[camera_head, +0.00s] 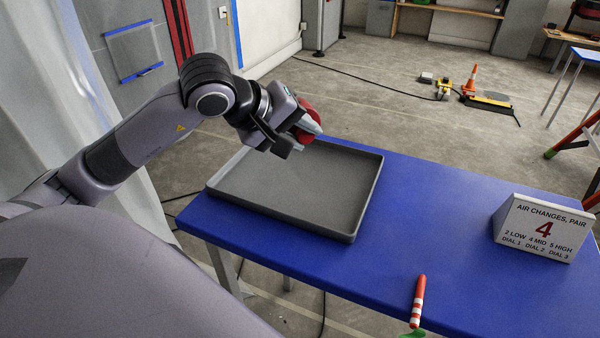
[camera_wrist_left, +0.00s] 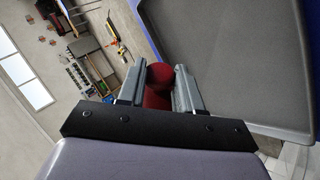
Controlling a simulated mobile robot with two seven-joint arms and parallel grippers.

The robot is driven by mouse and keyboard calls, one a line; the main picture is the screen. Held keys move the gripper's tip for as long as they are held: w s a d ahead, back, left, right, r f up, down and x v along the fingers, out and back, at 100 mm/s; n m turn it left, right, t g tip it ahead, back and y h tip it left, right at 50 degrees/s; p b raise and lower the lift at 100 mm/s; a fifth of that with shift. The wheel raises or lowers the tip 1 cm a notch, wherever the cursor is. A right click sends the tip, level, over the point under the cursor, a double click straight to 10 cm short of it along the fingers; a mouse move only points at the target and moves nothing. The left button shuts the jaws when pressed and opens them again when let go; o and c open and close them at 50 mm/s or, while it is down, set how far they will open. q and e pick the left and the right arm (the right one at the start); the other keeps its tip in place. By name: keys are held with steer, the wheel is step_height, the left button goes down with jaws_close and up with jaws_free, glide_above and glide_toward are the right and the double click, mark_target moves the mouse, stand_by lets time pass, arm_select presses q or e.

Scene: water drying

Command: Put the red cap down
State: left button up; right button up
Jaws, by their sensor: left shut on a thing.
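The red cap (camera_head: 308,116) is held by my left gripper (camera_head: 306,124) in the head view, above the far edge of the grey tray (camera_head: 365,205). In the left wrist view the red cap (camera_wrist_left: 158,88) sits between the two grey fingers of my left gripper (camera_wrist_left: 158,86), which is shut on it. The cap is partly hidden by the fingers. The tray (camera_wrist_left: 235,60) lies to the right in the wrist view, apart from the cap. The tray looks empty. My right gripper is not in view.
The tray stands on a blue table (camera_head: 440,210). A red and white striped stick (camera_head: 418,300) is near the front edge. The table between tray and sign is clear.

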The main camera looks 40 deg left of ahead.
arm_select(q)
step_height(320, 180, down, 8)
steer(key=shift+r+b, duration=0.1)
steer(key=shift+b, duration=0.4)
steer(key=o, duration=1.1)
steer(key=shift+c, duration=0.2)
